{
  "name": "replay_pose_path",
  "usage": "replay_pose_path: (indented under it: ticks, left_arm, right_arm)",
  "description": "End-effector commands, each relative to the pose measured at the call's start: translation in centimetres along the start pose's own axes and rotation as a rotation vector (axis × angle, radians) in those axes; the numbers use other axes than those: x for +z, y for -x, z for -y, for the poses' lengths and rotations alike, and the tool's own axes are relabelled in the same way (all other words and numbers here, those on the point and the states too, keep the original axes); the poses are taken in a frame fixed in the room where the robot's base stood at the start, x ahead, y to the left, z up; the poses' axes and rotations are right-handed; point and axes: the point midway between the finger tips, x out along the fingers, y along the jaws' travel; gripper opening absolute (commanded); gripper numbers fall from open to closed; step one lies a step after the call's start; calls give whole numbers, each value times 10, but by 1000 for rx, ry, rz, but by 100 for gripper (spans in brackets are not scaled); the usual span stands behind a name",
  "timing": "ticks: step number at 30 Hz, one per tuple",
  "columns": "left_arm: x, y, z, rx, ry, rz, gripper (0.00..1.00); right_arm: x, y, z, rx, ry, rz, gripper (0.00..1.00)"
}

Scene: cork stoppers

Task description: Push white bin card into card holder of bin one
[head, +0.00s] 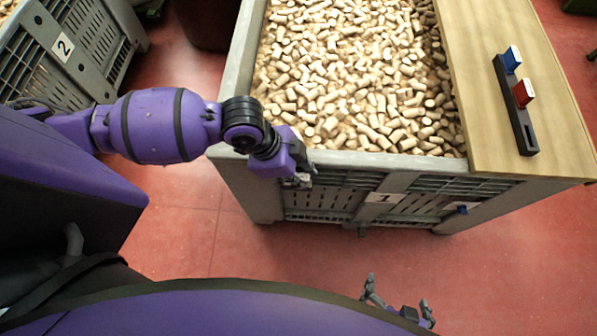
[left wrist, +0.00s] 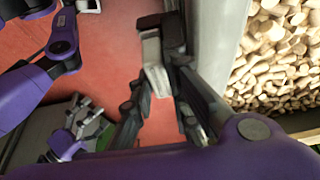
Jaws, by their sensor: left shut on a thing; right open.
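Bin one (head: 330,160) is a grey slatted crate full of cork stoppers, with a plate marked 1 (head: 383,198) on its front. My left gripper (head: 300,181) is at the left part of this front, just below the rim. In the left wrist view my left gripper (left wrist: 165,95) is shut on a small whitish piece, the white bin card (left wrist: 158,80), beside the bin's wall. In the head view the card is mostly hidden by the gripper. I cannot clearly make out the card holder. My right gripper (head: 398,304) is open and empty, low in front of the bin.
A wooden board (head: 500,115) lies to the right, bearing a black rack (head: 517,115) with a blue-and-white card (head: 512,58) and a red-and-white card (head: 523,92). A blue tab (head: 463,209) is on the bin's front. Bin two (head: 62,48) stands far left. Red floor is clear in front.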

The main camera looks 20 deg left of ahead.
Motion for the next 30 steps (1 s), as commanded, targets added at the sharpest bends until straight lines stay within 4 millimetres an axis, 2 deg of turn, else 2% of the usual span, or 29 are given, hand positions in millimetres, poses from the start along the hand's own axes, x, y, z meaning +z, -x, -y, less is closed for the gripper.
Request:
replay_pose_path:
  ticks: [2,3,7,20,23,30]
  left_arm:
    - [0,-1,0,0,0,-1,0]
    - [0,-1,0,0,-1,-1,20]
    - [0,-1,0,-1,0,-1,37]
    - [0,5,3,-6,-1,0,37]
    - [0,18,2,-6,-2,-1,37]
    - [1,69,1,-5,-2,2,37]
  right_arm:
    - [1,0,0,0,0,1,100]
    - [0,0,0,0,0,1,100]
    - [0,0,0,0,0,0,100]
    - [1,0,0,0,1,2,100]
    - [1,0,0,0,0,1,100]
    - [0,0,0,0,0,0,100]
